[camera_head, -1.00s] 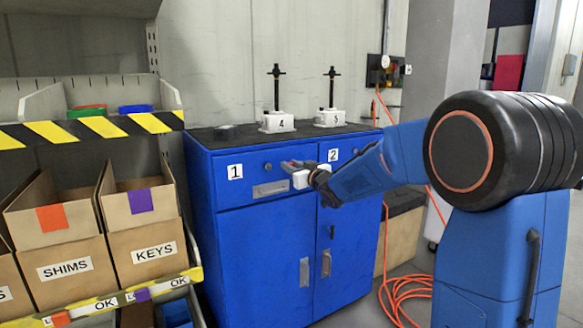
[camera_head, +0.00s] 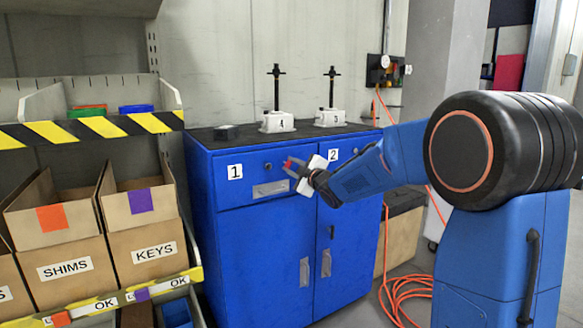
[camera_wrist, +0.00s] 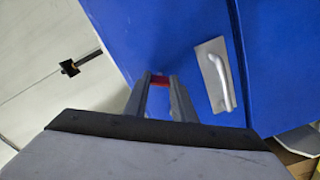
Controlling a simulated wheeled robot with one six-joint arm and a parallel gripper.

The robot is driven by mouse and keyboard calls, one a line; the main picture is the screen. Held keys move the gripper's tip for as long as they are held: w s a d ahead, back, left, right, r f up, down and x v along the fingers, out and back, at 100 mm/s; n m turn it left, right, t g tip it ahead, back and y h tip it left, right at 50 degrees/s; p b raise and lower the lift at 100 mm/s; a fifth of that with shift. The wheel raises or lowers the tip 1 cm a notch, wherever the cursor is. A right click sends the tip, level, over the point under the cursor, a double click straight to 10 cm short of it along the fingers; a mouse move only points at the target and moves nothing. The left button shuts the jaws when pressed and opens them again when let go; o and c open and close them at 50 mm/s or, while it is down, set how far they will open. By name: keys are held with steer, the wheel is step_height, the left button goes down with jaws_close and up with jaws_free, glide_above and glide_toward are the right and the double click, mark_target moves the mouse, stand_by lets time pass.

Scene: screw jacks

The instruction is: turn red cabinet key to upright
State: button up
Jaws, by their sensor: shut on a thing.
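My gripper (camera_head: 290,168) is in front of the blue cabinet (camera_head: 262,228), near the upper right of drawer 1. It is shut on the red key (camera_head: 287,163), and red also shows between the fingertips in the wrist view (camera_wrist: 160,79). The fingers are tilted in the head view. They hide most of the key, so I cannot tell its exact angle or how deep it sits in a lock. A round lock (camera_head: 268,166) shows just left of the fingertips.
The drawer's silver handle (camera_head: 271,188) lies below left of my gripper and close to the fingers in the wrist view (camera_wrist: 217,75). Two white screw jacks, one marked 4 (camera_head: 277,122), stand on the cabinet top. Bins (camera_head: 145,215) stand at left.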

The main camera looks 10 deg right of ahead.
steer(key=n, duration=0.6)
steer(key=shift+n, duration=0.3)
stand_by(0.4)
steer(key=o, duration=1.1)
steer(key=shift+c, duration=0.2)
steer(key=shift+s, duration=0.1)
steer(key=v, duration=1.7)
steer(key=shift+s, duration=0.1)
